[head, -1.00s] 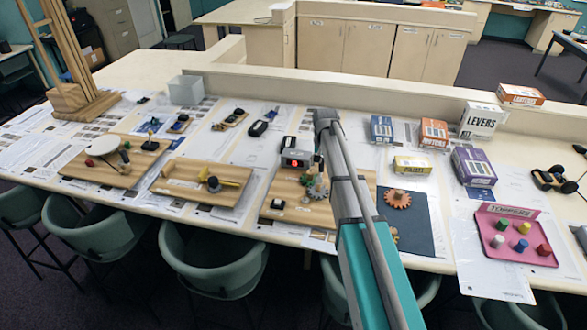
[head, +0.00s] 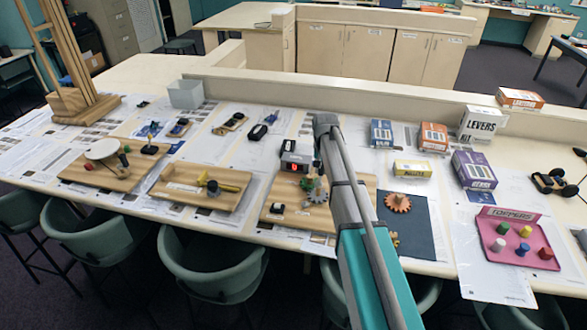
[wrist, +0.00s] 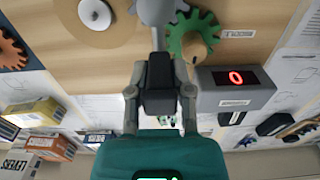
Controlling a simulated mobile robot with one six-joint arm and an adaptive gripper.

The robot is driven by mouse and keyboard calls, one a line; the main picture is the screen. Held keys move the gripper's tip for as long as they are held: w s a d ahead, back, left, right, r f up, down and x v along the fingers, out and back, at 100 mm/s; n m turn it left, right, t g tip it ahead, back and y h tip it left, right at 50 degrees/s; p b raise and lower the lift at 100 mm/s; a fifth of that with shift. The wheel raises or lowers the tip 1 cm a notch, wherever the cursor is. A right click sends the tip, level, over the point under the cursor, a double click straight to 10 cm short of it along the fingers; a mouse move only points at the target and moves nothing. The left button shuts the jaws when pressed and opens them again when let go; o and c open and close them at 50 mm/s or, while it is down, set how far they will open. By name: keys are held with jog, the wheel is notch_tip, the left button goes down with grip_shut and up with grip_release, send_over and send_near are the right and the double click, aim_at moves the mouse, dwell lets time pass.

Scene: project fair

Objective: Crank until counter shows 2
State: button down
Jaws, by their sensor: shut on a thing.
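The grey counter box (wrist: 236,88) shows a red 0 in the wrist view. It also shows in the head view (head: 295,162), left of my arm. A grey crank arm (wrist: 158,38) runs from a grey hub at the top of the wrist view toward my gripper (wrist: 160,88). My gripper is shut on the crank's handle end; the dark part between the fingers hides most of the grip. A green gear (wrist: 193,36) sits beside the hub, on the wooden board (head: 290,216). My arm hides the gripper in the head view.
Several boxes, such as a purple one (head: 474,170), stand to the right. A pink tray (head: 520,258) with pegs is at front right. Other wooden boards lie left.

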jog(key=shift+d, duration=0.15)
dwell(0.8)
jog(key=shift+s+d, duration=0.15)
jog(key=shift+d, duration=0.15)
jog(key=shift+s+d, duration=0.35)
jog(key=shift+s, duration=0.45)
jog(key=shift+s+d, duration=0.35)
jog(key=shift+s, duration=0.5)
jog(key=shift+s+d, duration=0.35)
jog(key=shift+s, duration=0.6)
